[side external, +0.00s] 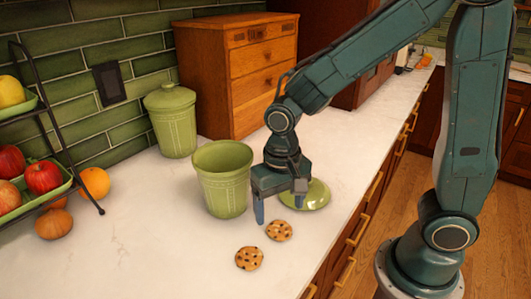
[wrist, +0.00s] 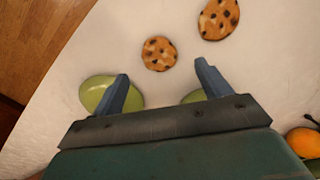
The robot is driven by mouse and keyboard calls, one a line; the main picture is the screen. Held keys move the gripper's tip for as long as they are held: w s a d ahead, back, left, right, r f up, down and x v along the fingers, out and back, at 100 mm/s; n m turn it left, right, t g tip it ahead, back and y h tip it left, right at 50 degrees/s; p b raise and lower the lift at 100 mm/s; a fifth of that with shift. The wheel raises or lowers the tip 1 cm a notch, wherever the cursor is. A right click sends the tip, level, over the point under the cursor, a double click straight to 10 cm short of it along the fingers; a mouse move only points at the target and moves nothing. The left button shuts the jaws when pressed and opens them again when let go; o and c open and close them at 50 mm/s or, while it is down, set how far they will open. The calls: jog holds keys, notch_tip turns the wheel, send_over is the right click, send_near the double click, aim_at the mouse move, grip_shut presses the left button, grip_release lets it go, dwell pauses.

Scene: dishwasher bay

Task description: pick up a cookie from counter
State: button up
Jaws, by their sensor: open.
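Two chocolate-chip cookies lie flat on the white counter (side external: 150,235). The nearer cookie (side external: 249,258) is toward the front, and the other cookie (side external: 279,230) is just behind it to the right. In the wrist view, one cookie (wrist: 159,53) lies just beyond and between the fingertips, and the other cookie (wrist: 218,18) is at the top edge. My gripper (side external: 280,210) is open and empty, pointing down above the counter close to the rear cookie. Both fingers show in the wrist view (wrist: 162,82), with no cookie between them.
An open green canister (side external: 223,185) stands left of my gripper. Its green lid (side external: 316,196) lies behind the gripper. A closed green canister (side external: 171,120) and wooden drawers (side external: 265,75) stand at the back. A fruit rack (side external: 65,150) is at left. The front-left counter is clear.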

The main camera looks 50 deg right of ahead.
aim_at(280, 228)
jog(key=shift+f, duration=0.1)
jog(key=shift+f, duration=2.5)
jog(key=shift+c, duration=0.5)
jog(key=c, duration=0.6)
